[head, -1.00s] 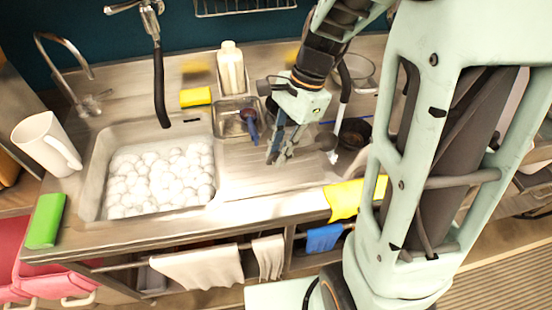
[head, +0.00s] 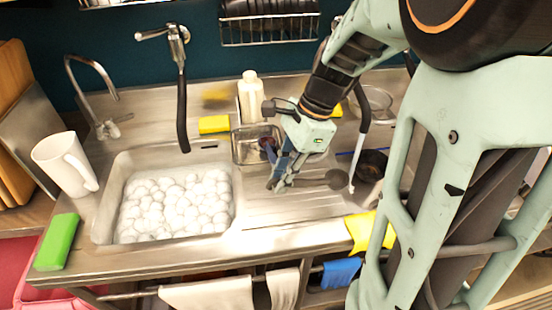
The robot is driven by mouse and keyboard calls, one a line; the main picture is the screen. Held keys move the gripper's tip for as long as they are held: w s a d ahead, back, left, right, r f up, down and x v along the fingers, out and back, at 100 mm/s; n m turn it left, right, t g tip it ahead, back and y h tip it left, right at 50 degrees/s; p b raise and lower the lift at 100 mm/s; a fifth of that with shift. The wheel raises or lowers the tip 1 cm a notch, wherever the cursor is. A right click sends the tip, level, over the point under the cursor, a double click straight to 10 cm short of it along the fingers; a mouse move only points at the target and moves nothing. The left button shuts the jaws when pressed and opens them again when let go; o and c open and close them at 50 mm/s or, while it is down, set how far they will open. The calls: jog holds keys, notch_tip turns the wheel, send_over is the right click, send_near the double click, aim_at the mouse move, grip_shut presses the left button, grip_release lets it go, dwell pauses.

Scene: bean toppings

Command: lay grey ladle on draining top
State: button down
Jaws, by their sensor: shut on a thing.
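The grey ladle (head: 338,180) is in the head view, its dark round bowl pointing right and its handle running left to my gripper (head: 278,184). My gripper is shut on the handle end, with the fingers pointing down. The ladle lies roughly level over the draining top (head: 290,212), the ribbed steel surface right of the sink. I cannot tell whether the bowl touches the steel. The fingers hide part of the handle.
The sink (head: 105,215) at left is full of white foam. A steel caddy (head: 245,150), a white bottle (head: 250,97) and a yellow sponge (head: 213,124) stand behind. A dark bowl (head: 373,163) is at right. A yellow cloth (head: 368,232) hangs at the front edge.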

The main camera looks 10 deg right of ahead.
notch_tip(320, 180, down, 7)
jog(key=b, duration=0.4)
jog(key=shift+r, duration=0.1)
jog(key=c, duration=1.7)
grip_release()
jog(key=shift+c, duration=0.2)
jog(key=shift+r, duration=0.1)
jog(key=v, duration=1.2)
jog(key=shift+w, duration=0.1)
